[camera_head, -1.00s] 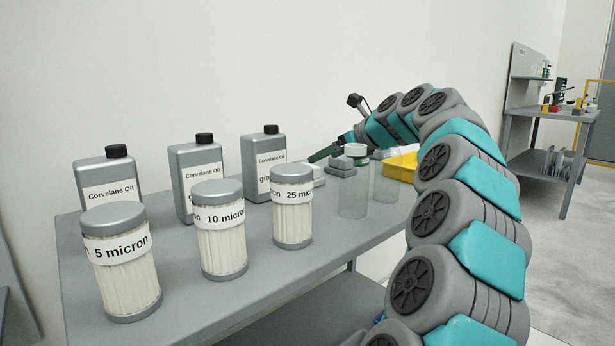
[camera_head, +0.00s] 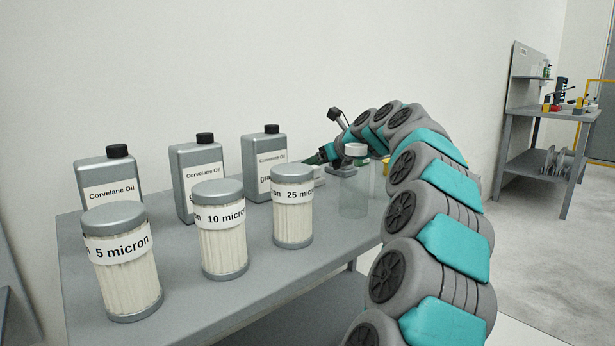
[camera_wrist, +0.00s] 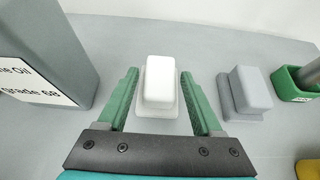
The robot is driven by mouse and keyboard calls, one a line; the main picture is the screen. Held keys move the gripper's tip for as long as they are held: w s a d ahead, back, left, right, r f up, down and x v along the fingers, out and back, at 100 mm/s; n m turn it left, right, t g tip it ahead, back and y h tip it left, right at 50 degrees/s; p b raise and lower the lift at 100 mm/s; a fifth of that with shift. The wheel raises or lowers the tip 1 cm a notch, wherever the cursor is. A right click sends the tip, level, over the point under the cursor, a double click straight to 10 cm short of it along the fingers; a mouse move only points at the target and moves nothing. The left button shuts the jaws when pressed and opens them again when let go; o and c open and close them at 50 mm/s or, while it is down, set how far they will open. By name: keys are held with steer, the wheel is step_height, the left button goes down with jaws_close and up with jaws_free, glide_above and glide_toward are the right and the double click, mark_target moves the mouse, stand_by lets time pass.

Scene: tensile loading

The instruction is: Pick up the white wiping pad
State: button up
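The white wiping pad (camera_wrist: 159,80) shows in the wrist view as a white block on a grey base, standing on the grey table (camera_wrist: 205,40). My gripper (camera_wrist: 160,84) is open, with one green finger on each side of the pad and a visible gap on both sides. I cannot tell how high the fingers are above the table. In the head view my gripper (camera_head: 316,158) is at the far part of the table, mostly hidden behind the rightmost oil bottle and the filters; the pad is barely seen there.
A grey pad (camera_wrist: 248,92) stands just right of my gripper, with a green holder (camera_wrist: 290,86) beyond it. An oil bottle (camera_wrist: 50,50) stands close on the left. Table behind the pad is clear.

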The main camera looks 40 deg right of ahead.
jaws_close()
stand_by(0.3)
